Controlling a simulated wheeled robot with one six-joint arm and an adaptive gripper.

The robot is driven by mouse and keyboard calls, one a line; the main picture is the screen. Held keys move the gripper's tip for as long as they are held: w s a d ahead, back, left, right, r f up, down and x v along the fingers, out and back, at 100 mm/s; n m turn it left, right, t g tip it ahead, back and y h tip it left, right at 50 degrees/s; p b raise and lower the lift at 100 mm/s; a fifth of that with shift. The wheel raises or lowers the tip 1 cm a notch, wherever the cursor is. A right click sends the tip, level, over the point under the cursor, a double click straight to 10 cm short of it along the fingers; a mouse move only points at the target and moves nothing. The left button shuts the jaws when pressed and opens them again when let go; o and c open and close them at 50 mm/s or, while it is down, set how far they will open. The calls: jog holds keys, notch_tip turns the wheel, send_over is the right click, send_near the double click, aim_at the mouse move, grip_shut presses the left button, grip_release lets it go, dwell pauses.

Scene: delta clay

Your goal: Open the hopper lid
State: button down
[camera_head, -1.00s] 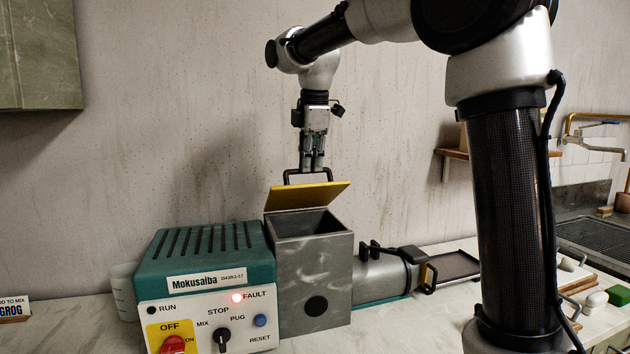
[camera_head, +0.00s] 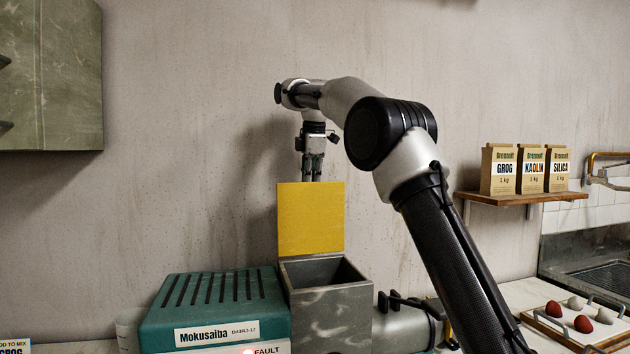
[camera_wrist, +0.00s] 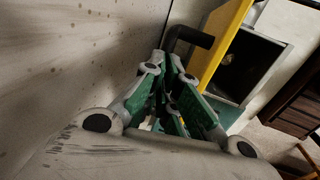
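The yellow hopper lid (camera_head: 311,220) stands upright, about vertical, at the back edge of the grey hopper (camera_head: 330,318). The hopper's dark opening shows in the head view and also in the wrist view. My gripper (camera_head: 313,173) is behind the lid's top edge, and its fingertips are hidden there in the head view. In the wrist view the lid (camera_wrist: 223,45) is seen edge-on, with its black handle (camera_wrist: 190,37) reaching to my fingertips (camera_wrist: 166,68). The fingers are close together and look shut on the handle; the exact contact is partly hidden.
The teal machine housing (camera_head: 215,305) stands left of the hopper, its red fault light lit. A grey barrel (camera_head: 405,325) extends right. A wooden shelf (camera_head: 520,197) with three paper bags is on the wall at right. The wall is close behind my gripper.

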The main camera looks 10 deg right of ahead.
jog(key=f, duration=0.1)
jog(key=w+f, duration=0.1)
jog(key=shift+f+g, duration=0.3)
jog(key=c, duration=1.5)
grip_release()
jog(key=shift+w, duration=0.1)
jog(key=shift+r, duration=0.1)
